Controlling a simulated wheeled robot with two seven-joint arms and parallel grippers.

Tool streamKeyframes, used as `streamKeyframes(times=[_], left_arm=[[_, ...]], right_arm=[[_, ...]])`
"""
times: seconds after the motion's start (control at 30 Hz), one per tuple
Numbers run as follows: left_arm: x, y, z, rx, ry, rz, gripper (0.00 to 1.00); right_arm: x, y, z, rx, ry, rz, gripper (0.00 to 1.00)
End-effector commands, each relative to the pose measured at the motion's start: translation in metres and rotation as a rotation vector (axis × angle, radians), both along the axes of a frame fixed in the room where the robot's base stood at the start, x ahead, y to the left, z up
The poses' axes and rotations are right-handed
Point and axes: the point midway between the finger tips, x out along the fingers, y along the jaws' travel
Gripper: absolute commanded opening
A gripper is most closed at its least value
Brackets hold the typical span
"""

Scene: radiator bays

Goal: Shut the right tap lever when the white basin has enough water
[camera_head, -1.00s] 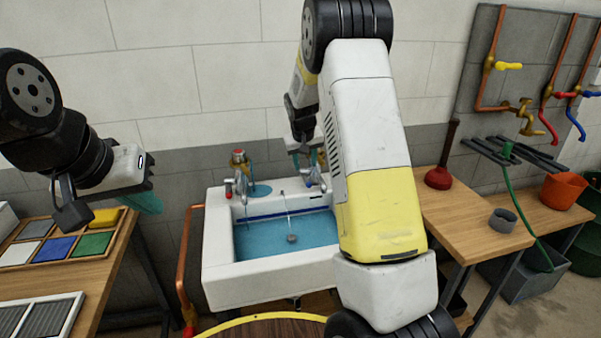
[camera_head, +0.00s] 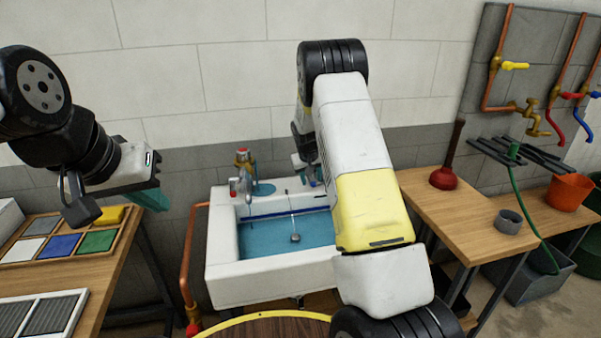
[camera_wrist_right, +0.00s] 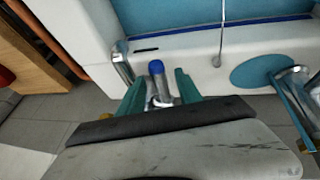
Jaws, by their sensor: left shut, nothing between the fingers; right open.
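The white basin (camera_head: 222,268) holds blue water (camera_head: 262,238), its surface below the rim. A grey plug on a chain (camera_head: 295,238) shows in the water. The right tap (camera_wrist_right: 157,88) is chrome with a blue-capped lever (camera_wrist_right: 156,68). My right gripper (camera_wrist_right: 160,85) is open, its teal fingers on either side of this lever; contact is unclear. In the head view my right gripper (camera_head: 306,172) is at the basin's back edge, partly hidden by my arm. The left tap (camera_head: 236,187) has a red mark. My left gripper (camera_head: 150,198) is shut and empty, left of the basin.
A tray of coloured tiles (camera_head: 60,245) lies on the left bench. A copper pipe (camera_head: 188,262) stands beside the basin. A plunger (camera_head: 444,178) and a grey ring (camera_head: 507,221) sit on the right bench. My right arm covers the basin's right side.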

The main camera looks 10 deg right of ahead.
Motion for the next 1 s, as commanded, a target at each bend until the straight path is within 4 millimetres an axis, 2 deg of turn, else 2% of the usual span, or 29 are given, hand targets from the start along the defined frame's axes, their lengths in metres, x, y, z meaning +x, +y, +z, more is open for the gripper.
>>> streamKeyframes(times=[0.07, 0.3, 1.0], left_arm=[[0.0, 0.0, 0.0, 0.0, 0.0, 0.0, 0.0], [0.0, 0.0, 0.0, 0.0, 0.0, 0.0, 0.0], [0.0, 0.0, 0.0, 0.0, 0.0, 0.0, 0.0]], right_arm=[[0.0, 0.0001, 0.0003, 0.0, 0.0, 0.0, 0.41], [-0.0001, 0.0, 0.0005, 0.0, 0.0, 0.0, 0.0], [-0.0002, 0.0001, 0.0007, 0.0, 0.0, 0.0, 0.0]])
